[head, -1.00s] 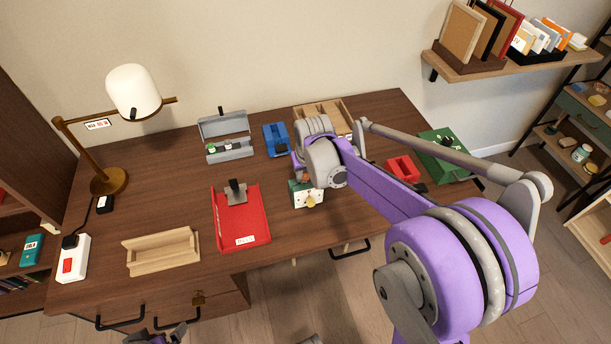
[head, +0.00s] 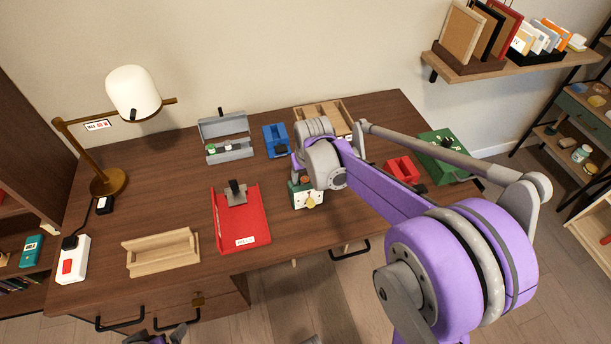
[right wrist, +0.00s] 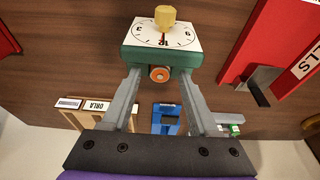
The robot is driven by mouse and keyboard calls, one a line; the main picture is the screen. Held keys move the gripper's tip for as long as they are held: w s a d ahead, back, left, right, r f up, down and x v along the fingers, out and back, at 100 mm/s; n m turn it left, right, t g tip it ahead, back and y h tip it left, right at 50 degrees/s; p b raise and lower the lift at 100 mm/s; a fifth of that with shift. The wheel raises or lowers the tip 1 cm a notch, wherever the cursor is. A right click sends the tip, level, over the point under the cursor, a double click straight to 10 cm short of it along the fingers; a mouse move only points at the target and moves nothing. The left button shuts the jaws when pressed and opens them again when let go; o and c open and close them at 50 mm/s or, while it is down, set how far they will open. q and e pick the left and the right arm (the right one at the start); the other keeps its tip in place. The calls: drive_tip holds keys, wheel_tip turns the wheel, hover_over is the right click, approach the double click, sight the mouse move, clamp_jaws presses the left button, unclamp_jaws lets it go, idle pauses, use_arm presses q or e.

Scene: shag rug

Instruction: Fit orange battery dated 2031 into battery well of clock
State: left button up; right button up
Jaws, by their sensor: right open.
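The clock (head: 308,199) has a green case and a white face with a yellow knob. It is on the desk below my right gripper and shows upside down in the right wrist view (right wrist: 163,34). An orange battery (right wrist: 160,74) shows its round end at the clock's green back side. I cannot read its date or tell how deep it sits in the well. My right gripper (right wrist: 159,82) is open, one finger on each side of the battery with gaps between. In the head view its arm covers part of it. My left gripper (head: 168,336) is partly cut off at the bottom edge.
A red clipboard tray (head: 240,218) and a wooden holder (head: 160,252) lie left of the clock. Behind are a grey open case (head: 228,138), a blue holder (head: 275,140) and a wooden tray (head: 340,112). Red (head: 402,169) and green (head: 445,155) boxes stand right.

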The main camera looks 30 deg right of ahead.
drive_tip(key=d+p+v, duration=0.1)
drive_tip(key=v, duration=1)
drive_tip(key=s+a+f+n+t, duration=0.1)
drive_tip(key=s+a+f, duration=0.3)
drive_tip(key=s, duration=0.5)
drive_tip(key=s+a+f+n+t, duration=0.1)
drive_tip(key=s+a+f, duration=0.2)
drive_tip(key=s+a, duration=0.3)
drive_tip(key=s, duration=0.4)
drive_tip(key=shift+a+f+n+y, duration=0.25)
drive_tip(key=shift+f+n+y, duration=0.05)
drive_tip(key=shift+f+y, duration=0.1)
drive_tip(key=r+p, duration=0.2)
drive_tip(key=w+r+p, duration=0.1)
drive_tip(key=r+p, duration=0.1)
drive_tip(key=r, duration=0.1)
drive_tip(key=shift+r, duration=0.1)
drive_tip(key=shift+w, duration=0.15)
